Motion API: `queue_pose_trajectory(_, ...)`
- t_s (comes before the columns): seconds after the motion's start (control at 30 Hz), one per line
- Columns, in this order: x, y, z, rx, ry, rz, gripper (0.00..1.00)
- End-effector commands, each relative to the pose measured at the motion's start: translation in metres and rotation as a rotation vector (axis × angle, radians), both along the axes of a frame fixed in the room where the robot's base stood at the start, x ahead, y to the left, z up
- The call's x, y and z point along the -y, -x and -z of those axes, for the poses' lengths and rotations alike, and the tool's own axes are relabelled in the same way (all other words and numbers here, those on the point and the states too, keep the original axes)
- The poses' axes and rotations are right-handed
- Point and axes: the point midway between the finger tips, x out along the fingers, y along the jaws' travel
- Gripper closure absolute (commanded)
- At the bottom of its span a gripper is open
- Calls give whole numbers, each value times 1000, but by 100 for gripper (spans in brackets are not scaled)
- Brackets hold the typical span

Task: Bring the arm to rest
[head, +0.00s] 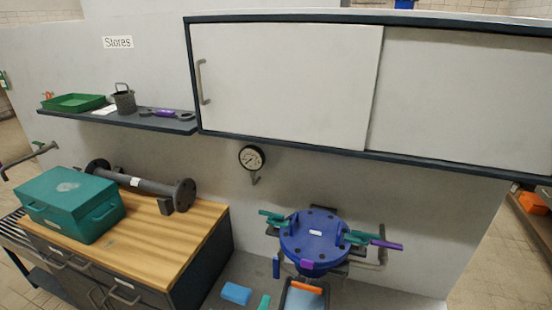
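My gripper is not in view in the head view, and I cannot make out my arm. Its pose and whether it holds anything do not show.
A blue round flanged cover (315,238) with green and purple handles stands at the wall. A wooden-topped cabinet (190,228) bears a green toolbox (70,203) and a grey flanged pipe (140,184). A shelf (170,126) and a sliding-door wall cabinet (285,85) hang above; a gauge (251,158) sits between.

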Motion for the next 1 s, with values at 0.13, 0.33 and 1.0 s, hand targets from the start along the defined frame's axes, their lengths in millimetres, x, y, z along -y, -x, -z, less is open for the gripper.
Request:
queue_pose_trajectory(0.13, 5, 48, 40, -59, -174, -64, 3)
queue_pose_trajectory(0.33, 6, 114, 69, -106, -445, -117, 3)
queue_pose_trajectory(1.0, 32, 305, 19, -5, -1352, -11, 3)
